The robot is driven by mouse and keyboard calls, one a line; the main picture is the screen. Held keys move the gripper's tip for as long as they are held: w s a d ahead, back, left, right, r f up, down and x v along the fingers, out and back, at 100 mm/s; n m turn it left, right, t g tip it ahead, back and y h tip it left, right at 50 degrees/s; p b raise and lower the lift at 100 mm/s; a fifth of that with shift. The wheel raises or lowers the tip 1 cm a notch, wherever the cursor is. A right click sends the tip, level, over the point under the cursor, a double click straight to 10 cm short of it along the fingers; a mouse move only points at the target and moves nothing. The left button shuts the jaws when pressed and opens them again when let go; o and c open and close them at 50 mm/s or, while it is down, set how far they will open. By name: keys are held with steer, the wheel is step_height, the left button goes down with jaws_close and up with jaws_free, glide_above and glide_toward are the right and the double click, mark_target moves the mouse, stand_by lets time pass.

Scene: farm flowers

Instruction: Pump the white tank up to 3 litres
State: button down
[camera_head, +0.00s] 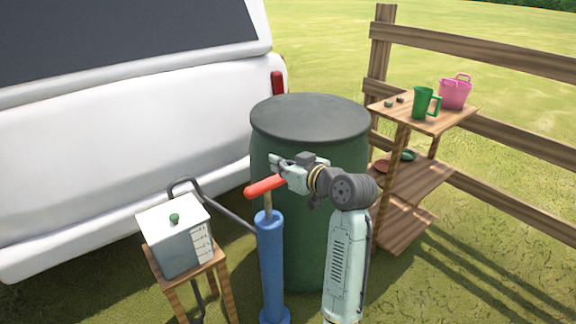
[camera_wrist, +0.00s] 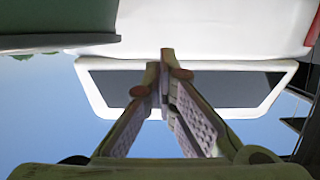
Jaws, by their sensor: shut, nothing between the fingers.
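The white tank (camera_head: 172,243) is a box with a green knob on its lid and level marks on its right face. The water level cannot be read. The blue pump (camera_head: 271,262) stands upright right of it, its rod topped by a red handle (camera_head: 265,186). My gripper (camera_head: 276,160) is just above and behind the handle, close to it; I cannot tell whether they touch. In the wrist view my gripper (camera_wrist: 165,62) has its fingertips together with nothing between them. The handle is not visible there.
A dark hose (camera_head: 230,213) runs between tank and pump. The tank stands on a wooden stool (camera_head: 222,270). A green barrel (camera_head: 310,115) is behind the pump. A white van (camera_head: 110,140) fills the left.

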mark_target(271, 183)
steer(key=x, duration=0.4)
steer(key=shift+r+p, duration=0.1)
steer(key=shift+p, duration=0.25)
step_height(271, 183, down, 3)
steer(key=shift+r, duration=0.2)
steer(key=shift+f, duration=0.8)
step_height(271, 183, down, 10)
steer(key=b, duration=0.6)
steer(key=shift+r, duration=0.15)
